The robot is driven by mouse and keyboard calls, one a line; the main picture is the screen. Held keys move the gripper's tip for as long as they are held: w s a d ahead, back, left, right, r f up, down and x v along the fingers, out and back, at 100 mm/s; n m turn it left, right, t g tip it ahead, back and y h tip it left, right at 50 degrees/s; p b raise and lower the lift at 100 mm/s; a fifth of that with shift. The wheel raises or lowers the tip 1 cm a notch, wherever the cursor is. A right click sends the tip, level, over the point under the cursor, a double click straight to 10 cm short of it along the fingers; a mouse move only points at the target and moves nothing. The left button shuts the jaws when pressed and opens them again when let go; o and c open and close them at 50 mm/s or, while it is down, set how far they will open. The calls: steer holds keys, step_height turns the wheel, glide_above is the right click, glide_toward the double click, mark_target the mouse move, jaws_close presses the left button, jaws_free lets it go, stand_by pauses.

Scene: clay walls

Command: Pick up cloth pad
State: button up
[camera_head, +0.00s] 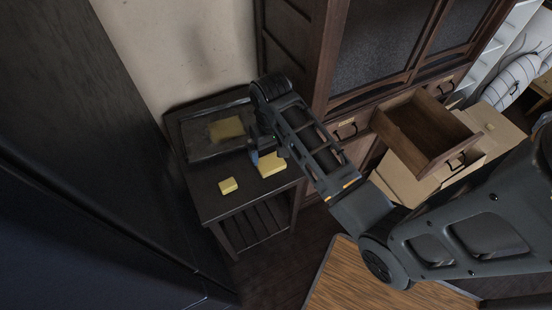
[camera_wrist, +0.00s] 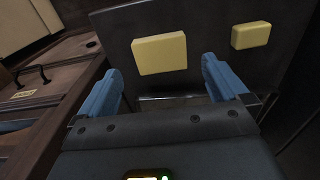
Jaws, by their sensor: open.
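A larger pale yellow pad (camera_head: 271,168) lies flat on a small dark side table (camera_head: 232,208), just in front of my gripper (camera_head: 263,155). A smaller yellow pad (camera_head: 228,186) lies to its left, near the table's front edge. In the wrist view, the larger pad (camera_wrist: 159,53) appears between and beyond the blue fingertips, and the smaller pad (camera_wrist: 251,35) is to the right. My gripper is open, with nothing visibly held between its fingers. I cannot tell which yellow piece is the cloth pad. The arm covers part of the table's right side.
A glassy panel or tray (camera_head: 190,150) is at the table's back, with another yellow shape showing in or on it. A wooden cabinet (camera_head: 295,60) stands to the right, with an open drawer (camera_head: 415,135). A dark tall surface (camera_head: 90,150) bounds the left.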

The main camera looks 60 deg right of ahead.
mark_target(273, 166)
steer(key=shift+d+f, duration=0.15)
steer(key=shift+f, duration=0.35)
step_height(273, 166, down, 7)
steer(key=shift+r, duration=0.2)
steer(key=c, duration=0.8)
steer(key=shift+r, duration=0.1)
step_height(273, 166, up, 10)
steer(key=shift+f, duration=0.1)
